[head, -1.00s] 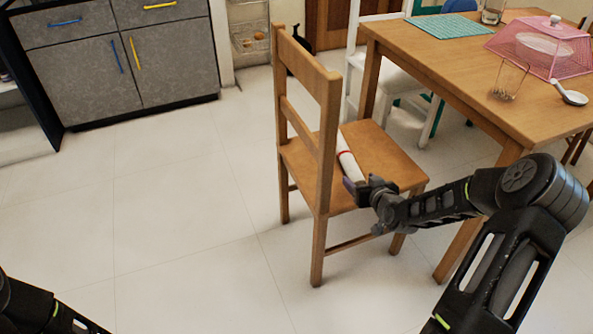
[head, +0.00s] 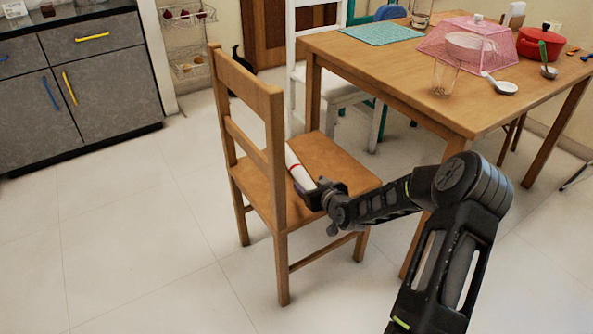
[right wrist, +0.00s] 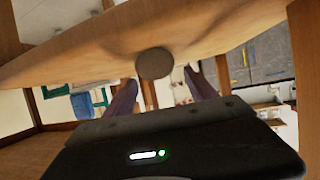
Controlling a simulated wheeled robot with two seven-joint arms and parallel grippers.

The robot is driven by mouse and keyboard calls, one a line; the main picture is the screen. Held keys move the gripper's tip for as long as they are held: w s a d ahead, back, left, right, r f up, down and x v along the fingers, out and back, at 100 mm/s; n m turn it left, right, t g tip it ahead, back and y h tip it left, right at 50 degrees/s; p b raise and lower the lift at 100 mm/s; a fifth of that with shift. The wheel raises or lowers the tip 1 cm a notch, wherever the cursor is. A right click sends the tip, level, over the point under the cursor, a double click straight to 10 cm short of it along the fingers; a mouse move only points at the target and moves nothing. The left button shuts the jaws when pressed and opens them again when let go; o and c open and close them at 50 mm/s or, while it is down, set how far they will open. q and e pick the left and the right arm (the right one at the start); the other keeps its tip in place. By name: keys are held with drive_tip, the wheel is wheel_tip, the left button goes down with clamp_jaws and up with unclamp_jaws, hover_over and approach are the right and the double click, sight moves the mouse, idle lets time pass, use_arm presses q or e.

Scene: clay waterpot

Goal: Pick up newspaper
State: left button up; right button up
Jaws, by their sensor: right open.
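The newspaper (head: 297,165) is a white roll with a red band, lying on the seat of the wooden chair (head: 335,165). Its near end is hidden by my right gripper (head: 312,195), which is at the seat's near edge. In the right wrist view, the two purplish fingers of my right gripper (right wrist: 163,88) are apart. A round grey shape, which looks like the end of the newspaper (right wrist: 154,63), shows between and beyond them, against the wooden seat. I cannot tell whether the fingers touch it. My left gripper is not in view.
The chair's backrest (head: 262,125) stands just left of the newspaper. A wooden table (head: 400,60) behind right holds a pink mesh cover (head: 457,47), a glass (head: 444,76) and a red pot (head: 540,45). A white chair (head: 325,90) stands behind. The floor at left is clear.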

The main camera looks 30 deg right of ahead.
sight(305, 180)
drive_tip(key=shift+w+f, duration=0.1)
drive_tip(key=b+x, duration=0.2)
drive_tip(key=x, duration=0.2)
drive_tip(key=shift+w+f, duration=0.1)
drive_tip(key=shift+f, duration=0.1)
drive_tip(key=shift+w, duration=0.4)
drive_tip(key=shift+c, duration=0.4)
clamp_jaws()
